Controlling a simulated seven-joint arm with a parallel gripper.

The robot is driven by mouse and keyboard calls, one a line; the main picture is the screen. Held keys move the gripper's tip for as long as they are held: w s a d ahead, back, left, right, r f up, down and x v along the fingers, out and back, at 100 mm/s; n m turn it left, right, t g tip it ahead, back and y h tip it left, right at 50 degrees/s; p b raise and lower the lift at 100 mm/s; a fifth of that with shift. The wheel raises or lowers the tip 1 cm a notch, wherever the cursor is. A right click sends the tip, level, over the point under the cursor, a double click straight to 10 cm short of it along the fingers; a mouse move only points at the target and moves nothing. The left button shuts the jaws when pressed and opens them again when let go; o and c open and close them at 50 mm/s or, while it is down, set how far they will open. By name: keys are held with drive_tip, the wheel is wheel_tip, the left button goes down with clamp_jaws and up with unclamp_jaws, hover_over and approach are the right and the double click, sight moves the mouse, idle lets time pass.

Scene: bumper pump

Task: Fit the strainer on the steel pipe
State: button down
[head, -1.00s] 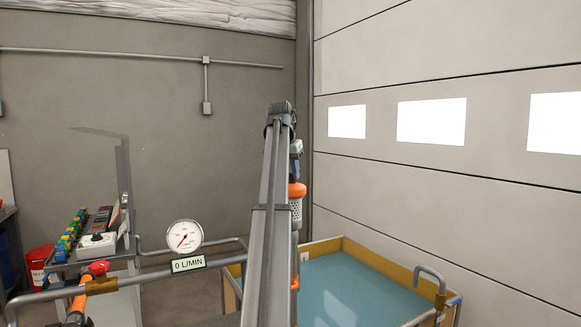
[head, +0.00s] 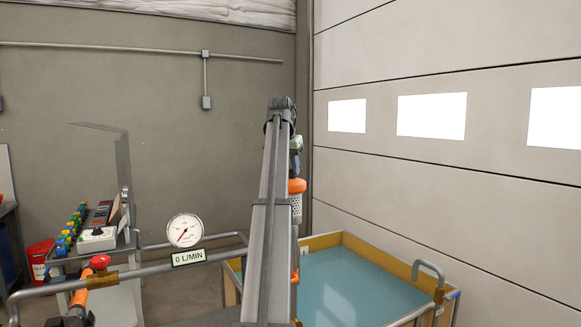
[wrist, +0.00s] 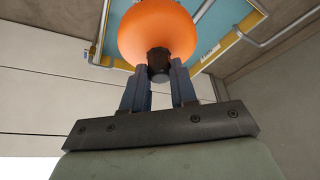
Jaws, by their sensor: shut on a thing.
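The strainer (head: 297,203) has an orange cap and a pale perforated body, and hangs upright in the air beside my arm. In the wrist view its orange cap (wrist: 157,33) fills the top middle. My gripper (wrist: 158,82) is shut on the dark knob of the strainer. In the head view my gripper (head: 296,163) is small and partly hidden behind my arm. A steel pipe (head: 150,268) runs level at the lower left, with a gauge and a "0 L/MIN" plate. Below the strainer, a short orange piece shows partly behind my arm.
A wooden-sided tank (head: 348,240) with blue-green water stands at the lower right, with a bent grey pipe (head: 430,268) over its right edge. A bench with coloured fittings (head: 72,230) and a red bucket (head: 40,255) are at the left.

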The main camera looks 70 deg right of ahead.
sight(290, 171)
drive_tip(key=shift+f, duration=1.55)
idle(1.6)
drive_tip(key=c, duration=0.8)
unclamp_jaws()
drive_tip(key=shift+r, duration=0.25)
drive_tip(key=shift+r, duration=3.8)
